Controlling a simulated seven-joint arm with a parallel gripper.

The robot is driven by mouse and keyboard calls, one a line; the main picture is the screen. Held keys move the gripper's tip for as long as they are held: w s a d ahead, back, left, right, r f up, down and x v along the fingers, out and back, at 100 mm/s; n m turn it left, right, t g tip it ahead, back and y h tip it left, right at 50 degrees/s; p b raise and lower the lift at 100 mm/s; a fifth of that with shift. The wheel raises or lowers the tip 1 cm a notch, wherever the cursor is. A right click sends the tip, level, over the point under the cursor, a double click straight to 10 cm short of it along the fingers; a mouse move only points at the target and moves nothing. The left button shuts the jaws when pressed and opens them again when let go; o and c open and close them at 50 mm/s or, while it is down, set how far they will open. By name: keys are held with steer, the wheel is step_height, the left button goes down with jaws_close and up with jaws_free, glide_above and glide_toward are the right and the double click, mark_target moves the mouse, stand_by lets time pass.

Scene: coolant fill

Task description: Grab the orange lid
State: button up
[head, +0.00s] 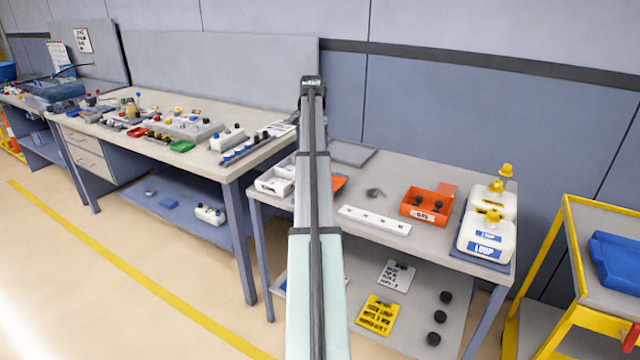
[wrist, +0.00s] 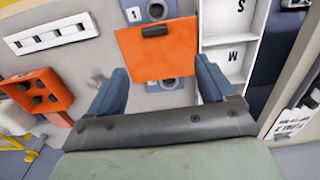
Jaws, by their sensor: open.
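The orange lid (wrist: 145,62) is a flat square plate with a short dark handle (wrist: 154,30) in the wrist view. My gripper (wrist: 161,66) is open, with one blue finger towards each side of the lid. The lid lies ahead of the fingertips, and I cannot tell how far below them it is. In the head view, a small part of the orange lid (head: 338,183) shows beside my arm on the right-hand table; my arm hides the rest. My gripper is hidden there.
A white tray (wrist: 230,41) marked S and M lies right of the lid. A white strip with holes (wrist: 50,31) and an orange bin with black knobs (wrist: 38,92) lie left. White jugs with yellow caps (head: 487,236) stand at the table's right end.

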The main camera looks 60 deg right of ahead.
steer(key=f, duration=0.8)
steer(key=shift+s+d, duration=0.15)
steer(key=shift+s, duration=0.1)
steer(key=shift+s+a+f, duration=0.1)
steer(key=shift+a+f, duration=0.15)
steer(key=shift+f, duration=1.15)
steer(key=shift+s+a+f, duration=0.1)
steer(key=shift+a+f, duration=0.1)
steer(key=shift+f, duration=1.15)
steer(key=shift+c, duration=0.2)
steer(key=c, duration=1.1)
